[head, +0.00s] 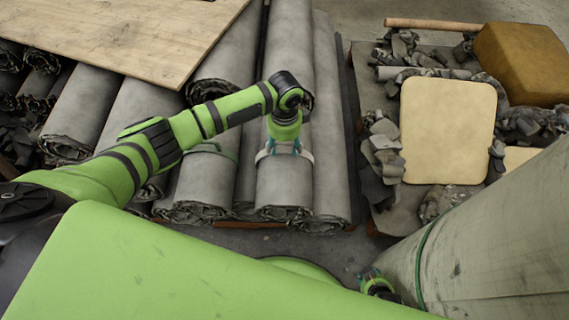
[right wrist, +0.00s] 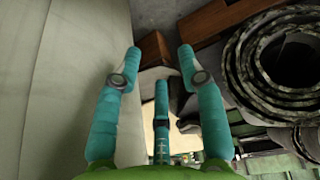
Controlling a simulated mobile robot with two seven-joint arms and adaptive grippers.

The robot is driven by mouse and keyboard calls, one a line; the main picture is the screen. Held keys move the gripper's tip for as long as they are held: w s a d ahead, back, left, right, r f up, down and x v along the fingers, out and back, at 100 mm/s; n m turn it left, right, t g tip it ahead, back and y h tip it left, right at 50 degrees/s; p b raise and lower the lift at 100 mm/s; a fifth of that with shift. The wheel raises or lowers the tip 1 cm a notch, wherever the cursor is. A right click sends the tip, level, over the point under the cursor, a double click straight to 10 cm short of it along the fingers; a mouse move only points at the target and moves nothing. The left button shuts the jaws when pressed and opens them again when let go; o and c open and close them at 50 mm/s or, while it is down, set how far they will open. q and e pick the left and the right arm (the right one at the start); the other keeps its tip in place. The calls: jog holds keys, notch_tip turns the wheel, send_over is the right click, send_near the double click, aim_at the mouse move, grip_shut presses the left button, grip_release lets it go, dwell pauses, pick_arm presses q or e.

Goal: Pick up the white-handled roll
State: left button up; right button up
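The white-handled roll (head: 283,188) is a grey sheet roll lying among others in the middle of the head view, its ragged end towards me. Its white handle (head: 306,155) crosses its top as a band. My left gripper (head: 284,151) points down onto the roll at the handle, with two teal fingers showing apart. The gripper hides the handle's middle, so its grip on it cannot be told. My right gripper (head: 378,285) is low at the right, away from this roll. In the right wrist view (right wrist: 160,70) its three teal fingers are spread and empty.
A green-handled roll (head: 205,185) lies just left. A wooden board (head: 130,35) covers rolls at the back left. A large pale cylinder (head: 490,230) with a green band stands close to my right gripper. Scraps and a tan cushion (head: 447,130) lie at right.

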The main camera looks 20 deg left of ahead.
pick_arm(q)
grip_shut()
jog(key=shift+w+r, duration=0.2)
